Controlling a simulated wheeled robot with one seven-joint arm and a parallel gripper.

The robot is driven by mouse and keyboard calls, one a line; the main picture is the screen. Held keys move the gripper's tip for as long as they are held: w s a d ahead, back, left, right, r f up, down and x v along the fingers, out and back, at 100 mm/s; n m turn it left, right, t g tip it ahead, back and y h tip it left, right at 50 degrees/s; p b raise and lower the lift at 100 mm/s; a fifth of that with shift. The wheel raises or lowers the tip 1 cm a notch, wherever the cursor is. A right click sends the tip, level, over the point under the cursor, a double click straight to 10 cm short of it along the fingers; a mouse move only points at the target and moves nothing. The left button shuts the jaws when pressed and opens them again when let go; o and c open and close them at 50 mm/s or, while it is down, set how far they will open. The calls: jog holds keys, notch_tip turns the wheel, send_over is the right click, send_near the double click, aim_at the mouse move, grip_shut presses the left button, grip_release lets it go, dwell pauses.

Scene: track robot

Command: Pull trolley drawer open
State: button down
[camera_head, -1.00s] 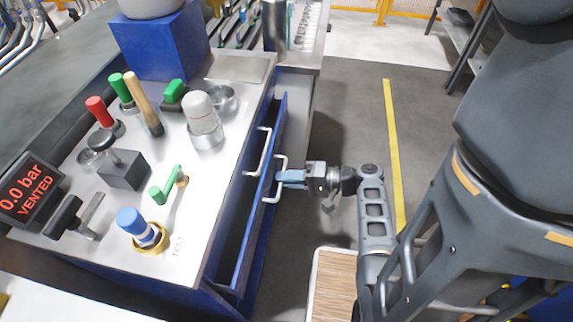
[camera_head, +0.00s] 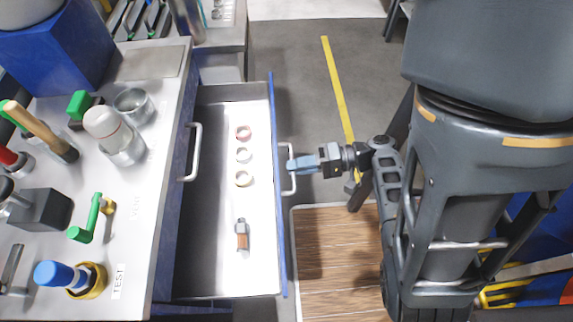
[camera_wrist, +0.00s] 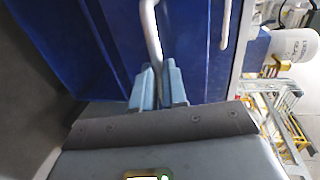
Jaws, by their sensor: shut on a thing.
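The trolley drawer (camera_head: 262,290) is pulled well out, with its grey inside showing and its blue front to the right. My gripper (camera_head: 293,165) is shut on the white bar handle (camera_head: 291,183) of that drawer front. In the wrist view, the blue-grey fingertips (camera_wrist: 158,85) close on both sides of the handle (camera_wrist: 151,28), in front of the blue drawer face (camera_wrist: 105,50).
The trolley top (camera_head: 130,190) to the left carries valves, a green lever (camera_head: 90,222) and a metal cup (camera_head: 133,104). Another white handle (camera_head: 194,152) is on the trolley side. A wooden-topped platform (camera_head: 335,250) lies in front. Grey floor with a yellow line is clear behind.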

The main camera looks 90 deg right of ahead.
jog(key=shift+s, duration=0.25)
jog(key=c, duration=1.2)
grip_release()
jog(key=shift+o, duration=0.2)
jog(key=b+v, duration=0.1)
jog(key=v, duration=0.6)
jog(key=shift+s, duration=0.4)
